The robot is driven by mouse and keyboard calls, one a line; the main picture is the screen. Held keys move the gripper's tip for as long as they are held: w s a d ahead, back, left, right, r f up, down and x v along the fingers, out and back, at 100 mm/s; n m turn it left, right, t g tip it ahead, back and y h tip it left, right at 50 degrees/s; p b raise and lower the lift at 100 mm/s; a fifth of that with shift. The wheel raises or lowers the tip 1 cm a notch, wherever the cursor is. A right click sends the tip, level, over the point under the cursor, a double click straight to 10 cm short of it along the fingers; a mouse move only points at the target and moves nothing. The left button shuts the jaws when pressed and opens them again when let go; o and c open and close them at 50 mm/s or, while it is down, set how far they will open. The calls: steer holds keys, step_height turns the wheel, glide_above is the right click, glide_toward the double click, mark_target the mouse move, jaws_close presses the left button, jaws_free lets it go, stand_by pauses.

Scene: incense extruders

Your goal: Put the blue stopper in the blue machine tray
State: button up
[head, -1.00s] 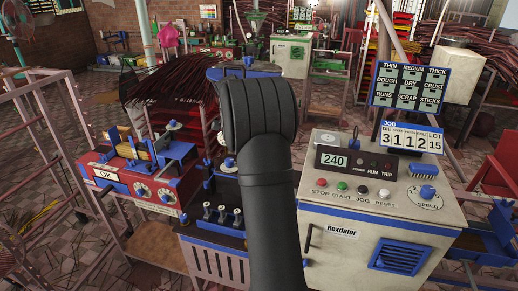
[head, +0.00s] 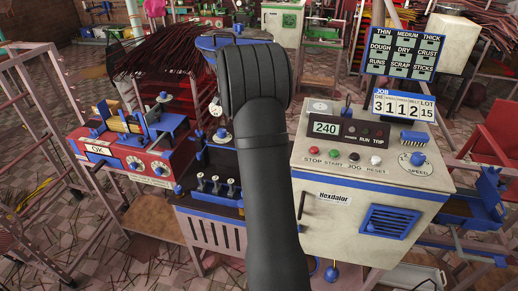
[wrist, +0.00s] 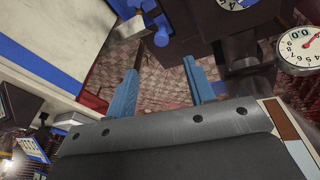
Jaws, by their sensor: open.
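My gripper (wrist: 162,65) is open in the wrist view, its two blue fingers apart with bare tiled floor between them. Nothing is held. A small blue knob-like piece (wrist: 161,36) shows just beyond the fingertips, beside a dark machine part. I cannot tell whether it is the stopper. In the head view my dark arm hides the gripper. The machine in the middle (head: 223,232) has a dark top, blue edging and several blue-topped pegs (head: 215,184). Which surface is the blue machine tray is not clear, as my arm covers part of this machine.
A cream control cabinet (head: 335,203) stands right of my arm, with a blue trough (head: 468,207) beyond it. A red machine (head: 140,160) is at left. A pink-framed rack (head: 40,110) stands far left. A dial gauge (wrist: 299,47) is close at right in the wrist view.

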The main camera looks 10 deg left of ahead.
steer(key=f+n, duration=0.1)
steer(key=n, duration=0.3)
steer(key=w+d+f+n+g+y, duration=0.1)
steer(key=f+n, duration=0.1)
steer(key=n, duration=0.3)
steer(key=w+d+f+n+y, duration=0.1)
steer(key=n, duration=0.4)
steer(key=shift+d+f+g, duration=0.15)
steer(key=shift+f+g, duration=0.15)
steer(key=shift+g, duration=0.1)
steer(key=n, duration=0.2)
steer(key=f+n, duration=0.1)
steer(key=n, duration=0.1)
steer(key=shift+w+d+y, duration=0.25)
steer(key=shift+y, duration=0.05)
steer(key=f, duration=0.7)
steer(key=shift+w+f, duration=0.2)
steer(key=shift+f, duration=0.05)
jaws_close()
